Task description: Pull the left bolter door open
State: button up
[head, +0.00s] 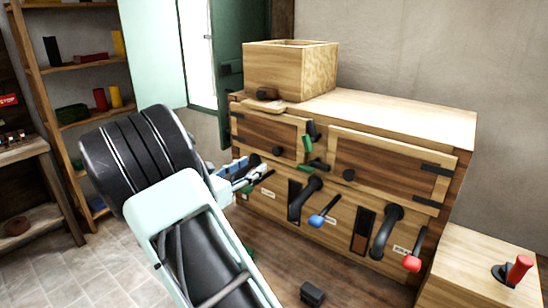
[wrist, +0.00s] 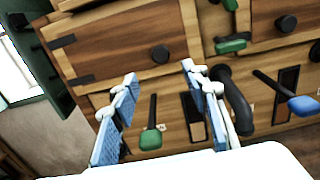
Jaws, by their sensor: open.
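The left bolter door (head: 255,132) is a dark-panelled wooden door in the upper left of the wooden cabinet and looks shut. Its round black knob (head: 278,151) is at its right side. In the wrist view the door (wrist: 118,43) fills the upper left, with black hinges on its left and the knob (wrist: 160,54) near its lower right. My gripper (head: 251,176) is open and empty in front of the cabinet. In the wrist view its blue-padded fingers (wrist: 160,75) are spread on either side below the knob, apart from it. A green-tipped black latch (wrist: 230,43) is right of the door.
The right door (head: 388,165) looks shut. Levers with blue (head: 316,220) and red (head: 412,263) ends stick out below. A wooden box (head: 290,70) stands on top. A low wooden block (head: 478,270) with a red handle is at right. A small black object (head: 313,293) lies on the floor.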

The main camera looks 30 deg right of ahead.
aim_at(275, 152)
jog(key=p+x, duration=0.1)
jog(key=x, duration=0.9)
jog(key=shift+d, duration=0.3)
grip_shut()
